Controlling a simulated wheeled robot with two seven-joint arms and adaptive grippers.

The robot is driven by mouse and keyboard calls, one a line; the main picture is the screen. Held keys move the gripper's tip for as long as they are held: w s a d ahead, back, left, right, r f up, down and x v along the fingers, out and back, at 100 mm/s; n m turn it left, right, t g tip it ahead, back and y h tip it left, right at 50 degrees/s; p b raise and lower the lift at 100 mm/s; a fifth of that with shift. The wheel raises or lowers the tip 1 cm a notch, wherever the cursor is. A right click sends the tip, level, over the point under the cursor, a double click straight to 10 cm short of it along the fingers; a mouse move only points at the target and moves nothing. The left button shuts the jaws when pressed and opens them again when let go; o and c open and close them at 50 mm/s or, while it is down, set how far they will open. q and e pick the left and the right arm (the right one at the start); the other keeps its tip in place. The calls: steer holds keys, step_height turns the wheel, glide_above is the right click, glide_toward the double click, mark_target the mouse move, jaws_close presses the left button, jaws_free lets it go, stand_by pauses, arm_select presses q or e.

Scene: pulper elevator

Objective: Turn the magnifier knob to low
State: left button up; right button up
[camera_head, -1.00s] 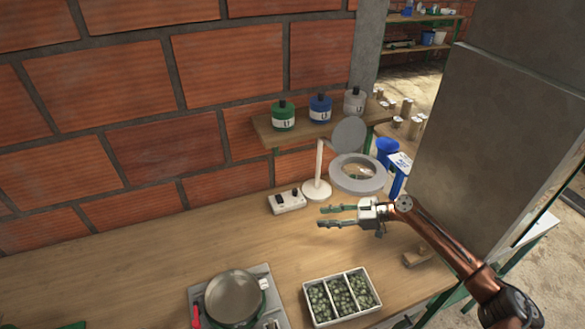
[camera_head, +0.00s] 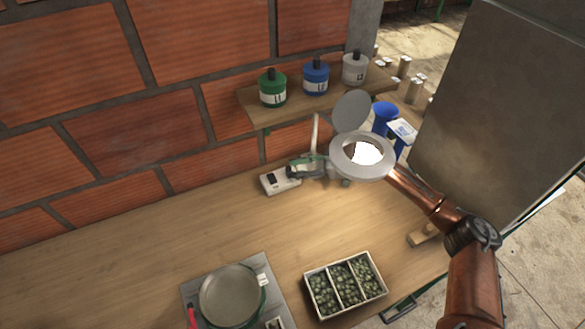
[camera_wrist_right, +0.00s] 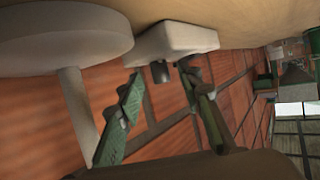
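The magnifier lamp (camera_head: 335,156) stands on the table at the wall, with a round ring head and a tilted grey disc above it. Its white control box (camera_head: 279,180) lies at the left of the stand. In the right wrist view the box (camera_wrist_right: 176,40) has a dark round knob (camera_wrist_right: 160,73). My right gripper (camera_head: 296,168) reaches under the ring head to the box's right end. In the wrist view its green fingers (camera_wrist_right: 162,82) are apart on either side of the knob, with visible gaps. The knob's setting cannot be read. My left gripper is out of view.
A shelf (camera_head: 318,98) with green, blue and grey bottles hangs above the lamp. A divided box of green pieces (camera_head: 376,292) and a scale with a round pan (camera_head: 230,292) stand in front. A grey pillar (camera_head: 487,100) rises at right. The table's left middle is clear.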

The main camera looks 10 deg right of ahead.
steer(key=shift+w+a+f, duration=0.2)
steer(key=shift+a, duration=0.35)
jaws_close()
